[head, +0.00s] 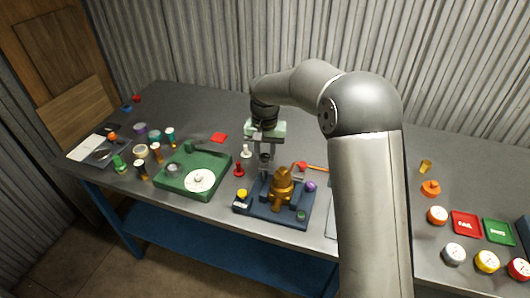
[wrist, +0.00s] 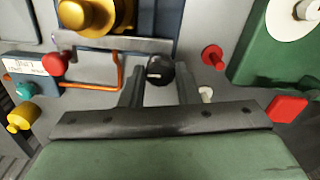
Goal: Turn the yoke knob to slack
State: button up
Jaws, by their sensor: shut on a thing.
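A round black knob with a pale mark on its top (wrist: 160,70) shows in the wrist view, behind the brass fixture; I take it to be the yoke knob. My gripper (wrist: 159,78) points down with one finger on each side of the knob and is shut on it. In the head view my gripper (head: 265,150) is just behind the brass fixture (head: 282,182), which sits on a dark blue base (head: 268,213). The fixture is cut off at the top of the wrist view (wrist: 97,15). The mark's setting is too small to read.
A red peg (head: 239,170) and a white peg (head: 246,151) stand close left of my gripper. An orange bent rod (wrist: 118,70) lies right of it in the head view. A green base with a white disc (head: 198,181) is further left. Lidded pots and trays stand far right.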

aim_at(265, 156)
jog(key=n, duration=0.4)
jog(key=shift+n, duration=0.3)
jog(key=n, duration=0.4)
jog(key=shift+r+n, duration=0.1)
jog(key=shift+n, duration=0.2)
jog(key=n, duration=0.4)
jog(key=shift+n, duration=0.3)
jog(key=shift+n+p, duration=0.5)
jog(key=shift+n, duration=1.3)
jog(key=o, duration=1)
notch_tip(265, 156, up, 17)
jog(key=shift+r+b, duration=0.2)
jog(key=shift+b, duration=0.4)
